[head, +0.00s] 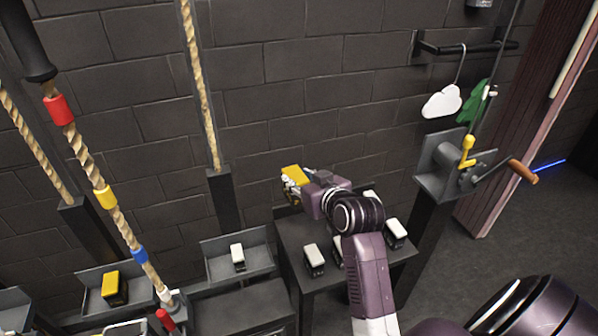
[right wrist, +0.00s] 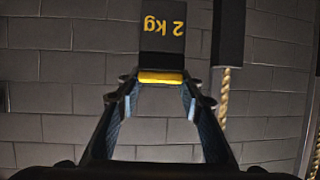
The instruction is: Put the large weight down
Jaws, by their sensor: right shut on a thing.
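The large weight (head: 292,173), yellow and black, is in my right gripper (head: 299,184), above the back left part of a dark table. In the right wrist view the weight (right wrist: 162,40) is upside down to the camera and reads "2 kg". Its yellow edge (right wrist: 162,77) lies between the two fingertips (right wrist: 162,92), which are shut on it. The weight is raised clear of the table in the head view. My left gripper is in neither view.
The dark table (head: 300,240) carries several small white-topped weights (head: 314,259). A tray (head: 215,275) to its left holds one white-topped weight (head: 238,256). Another tray holds a yellow-topped weight (head: 113,286). Ropes hang at left; a crank (head: 520,171) stands at right.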

